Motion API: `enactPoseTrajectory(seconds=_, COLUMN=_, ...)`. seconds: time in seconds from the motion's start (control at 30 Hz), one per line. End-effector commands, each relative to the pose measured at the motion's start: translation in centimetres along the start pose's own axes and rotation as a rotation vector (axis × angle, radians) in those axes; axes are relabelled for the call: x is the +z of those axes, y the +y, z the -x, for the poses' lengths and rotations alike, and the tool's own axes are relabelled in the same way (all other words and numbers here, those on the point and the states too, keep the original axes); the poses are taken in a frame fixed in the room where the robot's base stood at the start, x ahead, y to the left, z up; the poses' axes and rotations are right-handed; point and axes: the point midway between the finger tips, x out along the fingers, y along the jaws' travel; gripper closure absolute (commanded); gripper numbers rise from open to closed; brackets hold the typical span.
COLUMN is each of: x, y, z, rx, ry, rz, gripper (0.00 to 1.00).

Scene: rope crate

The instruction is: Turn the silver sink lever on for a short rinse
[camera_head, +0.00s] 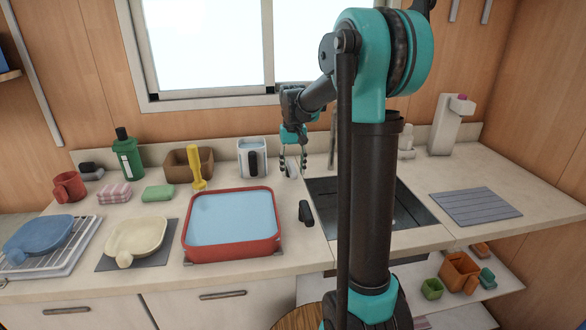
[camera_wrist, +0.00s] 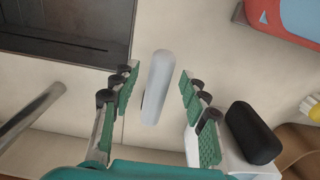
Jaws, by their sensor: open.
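The silver sink lever (camera_wrist: 157,84) stands up from the counter beside the sink. In the wrist view it lies between the two fingers of my gripper (camera_wrist: 158,78), with a gap on both sides. In the head view my gripper (camera_head: 293,160) is open and points down over the counter behind the sink, and the lever (camera_head: 290,172) shows small and pale between its fingertips. The dark sink basin (camera_wrist: 65,40) is at the upper left of the wrist view; in the head view the sink (camera_head: 405,240) is partly hidden by my arm. The silver spout (camera_wrist: 30,115) is left of my gripper.
A white jug (camera_head: 246,150) with a black handle (camera_wrist: 253,133) stands close beside my gripper. A red basin of water (camera_head: 232,255) is in front, with a yellow-handled brush (camera_head: 197,172) behind it. A soap dispenser (camera_head: 446,130) stands at the right.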

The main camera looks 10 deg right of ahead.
Motion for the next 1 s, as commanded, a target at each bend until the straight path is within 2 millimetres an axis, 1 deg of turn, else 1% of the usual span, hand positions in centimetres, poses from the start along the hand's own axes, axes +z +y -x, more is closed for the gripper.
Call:
enactPoseTrajectory(seconds=0.27, x=0.01, y=0.0, z=-0.14, rx=0.0, ry=0.0, rz=0.0, gripper=0.55)
enactPoseTrajectory(seconds=0.63, x=0.01, y=0.0, z=-0.11, rx=0.0, ry=0.0, rz=0.0, gripper=1.0)
enactPoseTrajectory(seconds=1.0, x=0.0, y=0.04, z=-0.1, rx=0.0, ry=0.0, rz=0.005, gripper=1.0)
